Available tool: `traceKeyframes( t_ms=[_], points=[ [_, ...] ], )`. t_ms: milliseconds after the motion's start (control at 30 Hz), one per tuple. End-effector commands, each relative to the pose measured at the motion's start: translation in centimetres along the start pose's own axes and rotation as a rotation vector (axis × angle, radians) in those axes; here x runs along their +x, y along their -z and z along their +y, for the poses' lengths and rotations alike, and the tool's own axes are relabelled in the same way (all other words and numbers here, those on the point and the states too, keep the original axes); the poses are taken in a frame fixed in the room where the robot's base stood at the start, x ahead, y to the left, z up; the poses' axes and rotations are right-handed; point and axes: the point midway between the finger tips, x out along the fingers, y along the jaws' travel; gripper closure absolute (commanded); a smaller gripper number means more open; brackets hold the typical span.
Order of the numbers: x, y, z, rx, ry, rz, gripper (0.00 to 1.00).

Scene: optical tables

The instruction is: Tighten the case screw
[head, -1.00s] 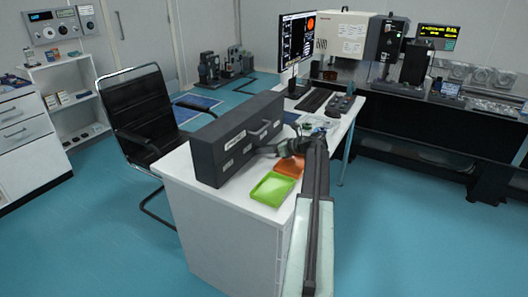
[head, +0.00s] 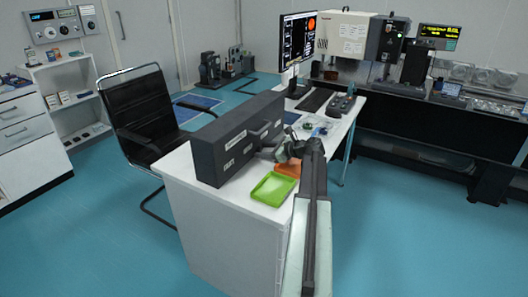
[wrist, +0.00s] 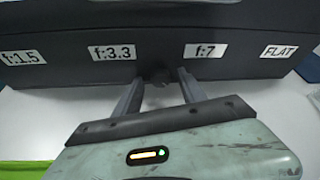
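The dark grey case (head: 208,158) stands on the white desk in the head view, with its long labelled face toward my arm. In the wrist view the case (wrist: 230,68) fills the top, with labels f:1.5, f:3.3, f:7 and FLAT. A small dark knob (wrist: 161,76), perhaps the case screw, shows at its lower edge between f:3.3 and f:7. My gripper (wrist: 160,80) has its two fingers apart, one on each side of the knob. I cannot tell whether they touch it. In the head view my gripper (head: 264,152) is at the case face.
A green tray (head: 272,189) and an orange tray (head: 289,168) lie on the desk near my arm. A monitor (head: 297,40), a keyboard (head: 315,100) and small parts stand farther back. A black chair (head: 145,110) is on the left. The floor in front is open.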

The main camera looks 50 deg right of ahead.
Motion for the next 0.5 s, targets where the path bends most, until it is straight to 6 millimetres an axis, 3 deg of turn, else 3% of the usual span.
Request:
traceKeyframes(
  t_ms=[267, 500],
  points=[
    [-0.2, 0.0, -0.1, 0.001, 0.002, 0.000, 0.52],
    [-3.4, -0.3, -0.1, 0.001, 0.003, 0.001, 0.52]
  ],
)
